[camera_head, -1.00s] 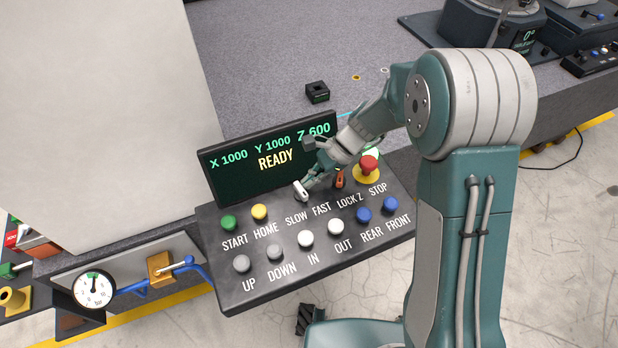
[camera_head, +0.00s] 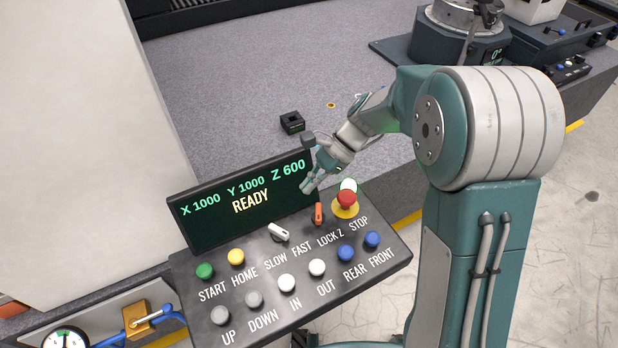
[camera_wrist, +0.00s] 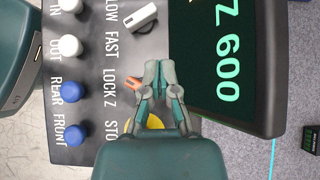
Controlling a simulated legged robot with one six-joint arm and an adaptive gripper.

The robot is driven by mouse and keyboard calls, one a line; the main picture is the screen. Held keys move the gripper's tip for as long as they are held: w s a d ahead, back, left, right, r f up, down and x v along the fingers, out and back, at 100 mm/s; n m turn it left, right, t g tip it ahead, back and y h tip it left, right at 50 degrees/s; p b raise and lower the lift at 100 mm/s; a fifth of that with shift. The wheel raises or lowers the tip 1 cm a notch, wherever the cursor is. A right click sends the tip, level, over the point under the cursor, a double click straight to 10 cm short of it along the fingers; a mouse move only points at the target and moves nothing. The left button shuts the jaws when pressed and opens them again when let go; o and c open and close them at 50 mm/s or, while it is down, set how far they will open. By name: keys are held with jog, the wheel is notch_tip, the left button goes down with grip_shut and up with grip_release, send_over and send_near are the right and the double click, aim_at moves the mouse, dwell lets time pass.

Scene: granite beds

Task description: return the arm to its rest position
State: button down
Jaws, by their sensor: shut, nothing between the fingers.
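My gripper (camera_head: 308,186) is shut and empty. In the head view it hangs above the back part of the control panel, in front of the right end of the display (camera_head: 240,205). In the wrist view the closed fingertips (camera_wrist: 159,66) point toward the display, apart from the switches. The white slow/fast switch (camera_head: 278,232) lies left of and below the fingertips. The orange lock-Z switch (camera_head: 319,214) is just below them; it is partly hidden by a finger in the wrist view (camera_wrist: 132,85). My arm reaches in from the right.
The red stop button (camera_head: 346,200) stands on a yellow base at the panel's right. Green (camera_head: 204,270), yellow (camera_head: 236,257), grey, white and blue buttons line the panel. A small black block (camera_head: 292,122) sits on the granite bed (camera_head: 250,70) behind the display.

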jog(key=shift+d, duration=0.1)
jog(key=s+d+r+n+t+h, duration=0.7)
jog(key=s+d+r+n+t, duration=0.3)
jog(key=s+d+r, duration=0.4)
jog(key=s+d+n, duration=0.1)
jog(key=s+d, duration=0.2)
jog(key=d, duration=0.1)
jog(key=shift+s+d+n+t+h, duration=0.15)
jog(key=shift+n+t+h, duration=0.15)
